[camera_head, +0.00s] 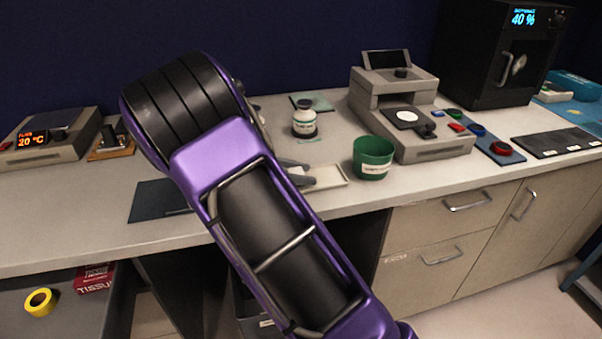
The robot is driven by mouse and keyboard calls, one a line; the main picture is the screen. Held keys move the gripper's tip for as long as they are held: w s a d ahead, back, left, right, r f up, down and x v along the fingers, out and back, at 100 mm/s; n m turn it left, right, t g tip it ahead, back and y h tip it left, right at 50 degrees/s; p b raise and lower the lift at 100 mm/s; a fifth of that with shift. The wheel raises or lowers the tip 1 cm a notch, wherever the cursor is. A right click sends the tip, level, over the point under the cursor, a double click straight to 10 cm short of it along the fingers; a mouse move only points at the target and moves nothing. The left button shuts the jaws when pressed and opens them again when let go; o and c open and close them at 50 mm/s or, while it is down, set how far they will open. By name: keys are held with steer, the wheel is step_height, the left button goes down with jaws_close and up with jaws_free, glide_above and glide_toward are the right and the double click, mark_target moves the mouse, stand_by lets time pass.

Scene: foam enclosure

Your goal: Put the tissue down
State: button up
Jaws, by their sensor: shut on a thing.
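My purple and black arm reaches across the middle of the view and hides much of the bench. Two grey fingertips of my gripper (297,171) show just past the arm's right side, low over the bench by a shallow pale tray (328,178). They are shut on a small whitish thing, which seems to be the tissue; it is mostly hidden. A red box marked TISSUE (95,278) sits on the lower shelf at the left.
A white jar (304,122) with a dark lid, a green cup (372,158) and a grey instrument (405,115) stand nearby on the bench. A dark mat (158,200) lies at the front left. Yellow tape (40,302) is on the lower shelf.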

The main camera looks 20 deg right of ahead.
steer(key=shift+f, duration=0.2)
steer(key=o, duration=1)
steer(key=shift+a+r, duration=0.1)
steer(key=shift+r, duration=0.2)
steer(key=p+v, duration=0.1)
steer(key=v, duration=1)
steer(key=shift+a+p, duration=0.3)
steer(key=shift+a, duration=0.15)
